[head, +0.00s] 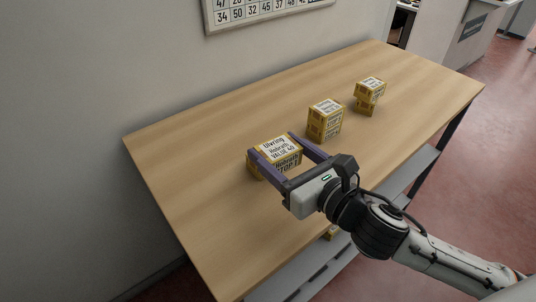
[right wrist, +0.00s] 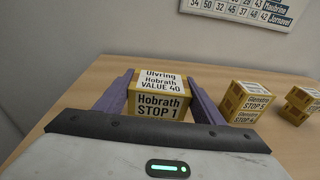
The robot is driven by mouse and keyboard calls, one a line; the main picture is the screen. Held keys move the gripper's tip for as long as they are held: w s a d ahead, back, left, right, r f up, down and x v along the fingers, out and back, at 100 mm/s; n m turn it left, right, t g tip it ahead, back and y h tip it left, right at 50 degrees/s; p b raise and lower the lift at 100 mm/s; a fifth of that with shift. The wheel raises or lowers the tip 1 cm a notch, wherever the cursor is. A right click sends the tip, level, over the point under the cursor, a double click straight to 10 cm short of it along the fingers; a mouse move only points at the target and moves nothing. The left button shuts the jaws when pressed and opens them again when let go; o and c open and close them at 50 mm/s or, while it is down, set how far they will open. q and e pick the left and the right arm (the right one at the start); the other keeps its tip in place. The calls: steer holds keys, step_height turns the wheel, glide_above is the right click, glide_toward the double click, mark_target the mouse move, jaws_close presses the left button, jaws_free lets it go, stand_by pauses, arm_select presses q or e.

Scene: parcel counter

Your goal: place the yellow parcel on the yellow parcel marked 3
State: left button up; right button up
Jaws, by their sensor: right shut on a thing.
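My right gripper (head: 272,143) is shut on a yellow parcel (head: 279,147), with one purple finger on each side of it. In the right wrist view this parcel (right wrist: 159,83) has white labels that read "VALUE 40" and "STOP 1". I cannot tell whether it touches the table. A stack of two yellow parcels (head: 325,122) stands to its right; its lower label seems to read "STOP 4". Farther right is another stack of two yellow parcels (head: 369,95), the upper one set slightly askew. No label with a clear 3 is readable. My left gripper is out of view.
The wooden table (head: 190,150) runs along a grey wall and is bare at its left end and around the stacks. A grey shelf (head: 310,280) lies below its front edge, with a yellow item (head: 330,232) partly hidden there. A number chart (head: 265,10) hangs on the wall.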

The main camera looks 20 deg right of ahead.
mark_target(277, 137)
steer(key=w+d+r+n+y, duration=0.1)
steer(key=w+d+r, duration=0.2)
steer(key=w+r, duration=0.4)
steer(key=shift+g, duration=0.3)
steer(key=f, duration=0.3)
steer(key=f+b, duration=0.1)
steer(key=f, duration=0.3)
steer(key=w+f+b, duration=0.1)
steer(key=f, duration=0.2)
steer(key=shift+a+f, duration=0.15)
steer(key=shift+f, duration=0.1)
steer(key=shift+f, duration=0.15)
steer(key=o, duration=1.2)
steer(key=shift+c, duration=0.2)
